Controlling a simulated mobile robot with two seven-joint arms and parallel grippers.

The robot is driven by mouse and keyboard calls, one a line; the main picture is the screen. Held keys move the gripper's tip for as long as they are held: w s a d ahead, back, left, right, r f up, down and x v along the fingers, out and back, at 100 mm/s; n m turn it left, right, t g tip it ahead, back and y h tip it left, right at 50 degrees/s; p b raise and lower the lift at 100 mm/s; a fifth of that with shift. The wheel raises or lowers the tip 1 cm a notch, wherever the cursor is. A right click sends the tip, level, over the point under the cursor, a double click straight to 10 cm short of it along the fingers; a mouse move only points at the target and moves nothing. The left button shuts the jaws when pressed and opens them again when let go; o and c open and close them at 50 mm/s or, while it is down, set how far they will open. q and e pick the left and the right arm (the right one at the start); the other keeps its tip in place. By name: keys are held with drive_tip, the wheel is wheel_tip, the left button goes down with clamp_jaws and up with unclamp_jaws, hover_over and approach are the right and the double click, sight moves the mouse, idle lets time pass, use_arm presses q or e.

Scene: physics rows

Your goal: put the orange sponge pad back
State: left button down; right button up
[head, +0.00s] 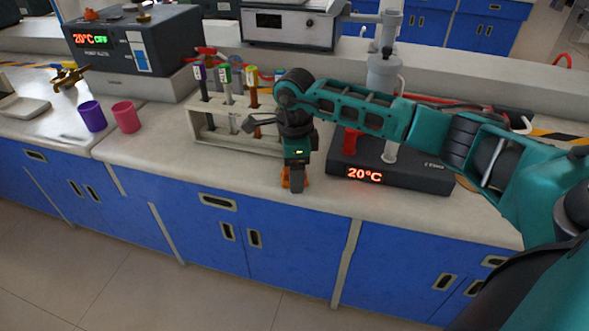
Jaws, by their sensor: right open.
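My right gripper (292,180) hangs pointing down at the front edge of the white bench, left of the black hot plate. It is open. Small orange patches show at its fingertips; I cannot tell whether they are the orange sponge pad or part of the fingers. No other thing in view is clearly a sponge pad. My right wrist and arm hide part of the bench and rack behind them. My left gripper is out of view.
A pale rack (205,128) with several coloured-cap tubes stands behind my right gripper. A purple cup (92,117) and a pink cup (126,117) stand left. The hot plate (415,174) reads 20°C. A dark power box (135,45) stands back left. Bench between cups and rack is clear.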

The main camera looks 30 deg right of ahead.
wheel_tip(320, 180, up, 12)
drive_tip(key=s+a+f+g+y, duration=0.1)
drive_tip(key=s+a+f+y, duration=0.15)
drive_tip(key=a, duration=0.45)
drive_tip(key=s+a+f+y, duration=0.1)
drive_tip(key=a+y, duration=0.3)
drive_tip(key=a, duration=0.2)
drive_tip(key=s+a+f+g+y, duration=0.1)
drive_tip(key=s+a+f+y, duration=0.15)
drive_tip(key=a, duration=0.45)
drive_tip(key=s+a+r+m+t+y, duration=0.1)
drive_tip(key=a+r+m+t+y, duration=0.4)
drive_tip(key=a+m+y, duration=0.4)
drive_tip(key=w+d+f+m+t+h, duration=0.1)
drive_tip(key=d+f+m+t+h, duration=0.5)
drive_tip(key=m, duration=0.7)
drive_tip(key=w+d+f+m+t+h, duration=0.1)
drive_tip(key=d+f+m+t+h, duration=0.2)
drive_tip(key=m+t, duration=0.75)
drive_tip(key=s+d+f+m+g+h, duration=0.3)
drive_tip(key=s+f+m+g, duration=0.1)
drive_tip(key=s+f+m, duration=0.2)
drive_tip(key=s+d+f+m+g+h, duration=0.3)
drive_tip(key=s+f+m+g, duration=0.1)
drive_tip(key=s+f+m, duration=0.2)
wheel_tip(320, 180, down, 3)
drive_tip(key=shift+d+r+m+g+h+p, duration=0.2)
drive_tip(key=shift+d+m+g+h+p, duration=0.2)
drive_tip(key=shift+m, duration=0.35)
